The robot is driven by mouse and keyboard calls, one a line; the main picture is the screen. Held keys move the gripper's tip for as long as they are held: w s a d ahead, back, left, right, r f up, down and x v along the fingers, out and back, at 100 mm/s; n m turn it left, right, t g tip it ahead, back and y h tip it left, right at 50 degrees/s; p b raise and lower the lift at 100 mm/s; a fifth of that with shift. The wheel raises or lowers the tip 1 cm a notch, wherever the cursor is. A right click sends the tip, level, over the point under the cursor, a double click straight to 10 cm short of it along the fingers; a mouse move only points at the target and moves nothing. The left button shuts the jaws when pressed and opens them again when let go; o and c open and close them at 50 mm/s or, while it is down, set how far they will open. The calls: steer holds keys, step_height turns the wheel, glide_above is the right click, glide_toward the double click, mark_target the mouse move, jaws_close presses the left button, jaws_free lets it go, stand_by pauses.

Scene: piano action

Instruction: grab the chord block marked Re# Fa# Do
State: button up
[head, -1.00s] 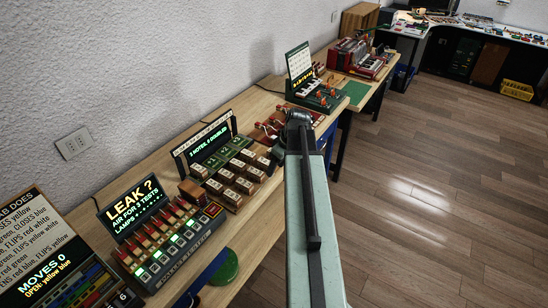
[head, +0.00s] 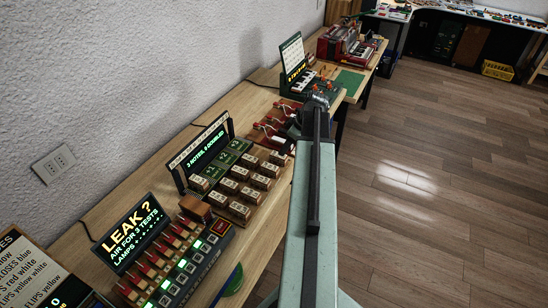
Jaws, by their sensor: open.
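Several wooden chord blocks with cream label faces (head: 240,182) sit in rows on the chord station, below its dark display reading "3 notes, 0 doubled" (head: 207,158). The labels are too small to read, so I cannot tell which block is marked Re# Fa# Do. My arm runs up the middle of the head view, just right of the blocks.
A "LEAK ?" console (head: 128,229) with red levers stands to the left. Red mechanisms (head: 273,133) and a small keyboard with a green board (head: 293,57) stand further along the wooden bench. A red machine (head: 347,43) is beyond. The wood floor (head: 430,210) at right is clear.

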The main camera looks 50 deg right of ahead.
mark_target(279, 156)
steer(key=b+x, duration=0.2)
steer(key=shift+w+a+f, duration=0.1)
steer(key=shift+w+f, duration=0.15)
steer(key=b+x, duration=0.4)
steer(key=x, duration=0.1)
steer(key=shift+w+a+b, duration=0.1)
steer(key=shift+a+b, duration=0.2)
steer(key=shift+r, duration=0.1)
jaws_close()
